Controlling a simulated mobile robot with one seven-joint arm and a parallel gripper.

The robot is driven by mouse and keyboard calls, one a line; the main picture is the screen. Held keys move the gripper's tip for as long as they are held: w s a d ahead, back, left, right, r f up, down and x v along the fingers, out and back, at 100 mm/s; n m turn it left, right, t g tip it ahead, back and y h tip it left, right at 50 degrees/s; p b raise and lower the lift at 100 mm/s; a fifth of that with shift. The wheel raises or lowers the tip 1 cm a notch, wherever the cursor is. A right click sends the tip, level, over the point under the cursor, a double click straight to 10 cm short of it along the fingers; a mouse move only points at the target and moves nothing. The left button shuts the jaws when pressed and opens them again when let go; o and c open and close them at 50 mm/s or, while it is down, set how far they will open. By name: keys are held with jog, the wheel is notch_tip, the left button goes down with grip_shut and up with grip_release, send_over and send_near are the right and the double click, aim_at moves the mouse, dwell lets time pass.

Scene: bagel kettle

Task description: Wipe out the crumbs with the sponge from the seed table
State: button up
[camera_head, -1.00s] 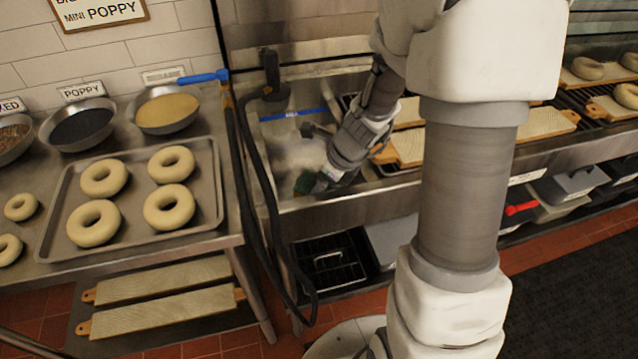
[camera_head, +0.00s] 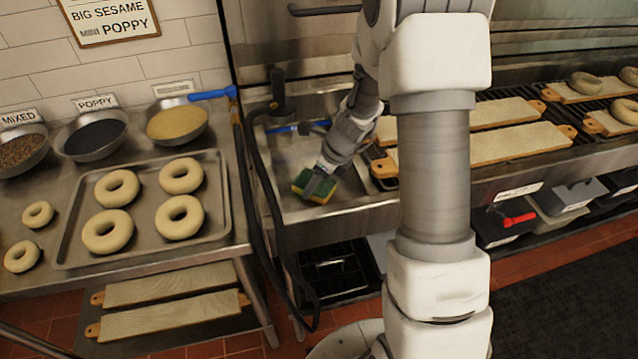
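My gripper (camera_head: 322,180) is over the sink area right of the seed table, its fingers at a green and yellow sponge (camera_head: 318,192). The fingers appear closed around the sponge, which is near the front wall of the sink basin (camera_head: 290,165). Whether the sponge touches the basin floor is unclear. The seed table (camera_head: 30,280) is on the left, with a tray of large bagels (camera_head: 112,231) and bowls of mixed seeds (camera_head: 18,152), poppy (camera_head: 95,136) and sesame-coloured seeds (camera_head: 177,124). No crumbs can be made out on the table at this size.
Two small bagels (camera_head: 38,214) lie left of the tray. A black hose (camera_head: 262,190) hangs between table and sink. A blue-handled tool (camera_head: 212,94) lies by the seed bowl. Bagel boards (camera_head: 520,142) lie right of the sink. Little of the tabletop is bare.

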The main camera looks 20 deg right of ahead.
jog(key=shift+w+f+p, duration=0.1)
jog(key=shift+w+p, duration=1.05)
jog(key=shift+w, duration=1.15)
